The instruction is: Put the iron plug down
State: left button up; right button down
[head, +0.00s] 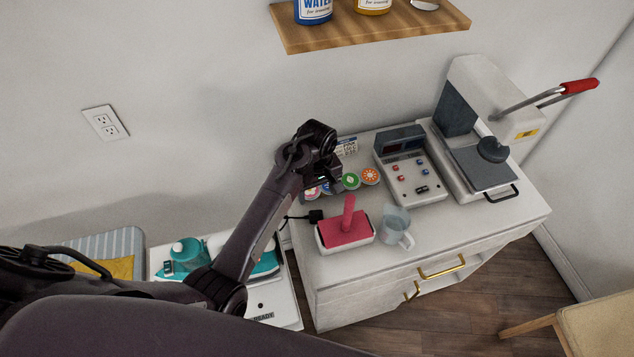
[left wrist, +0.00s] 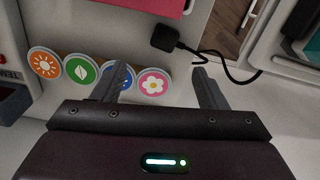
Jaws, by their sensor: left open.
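The black iron plug (head: 316,216) lies on the white cabinet top (head: 300,262), at its left edge beside the red-topped box. It also shows in the left wrist view (left wrist: 165,38), with its black cord curving away to the right. My left gripper (head: 330,179) is over the back left of the cabinet, near the round stickers. In the left wrist view my left gripper (left wrist: 161,76) has its fingers apart and nothing between them; the plug lies a little beyond the fingertips, not touching them. My right gripper is out of view.
A red-topped box with a handle (head: 346,232) and a clear jug (head: 396,226) stand at the front. A control box (head: 411,165) and a press (head: 482,160) stand right. A teal iron (head: 266,262) is at lower left. A wall outlet (head: 106,123) is at left.

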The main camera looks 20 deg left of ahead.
pick_arm(q)
jog(key=shift+r, duration=1.95)
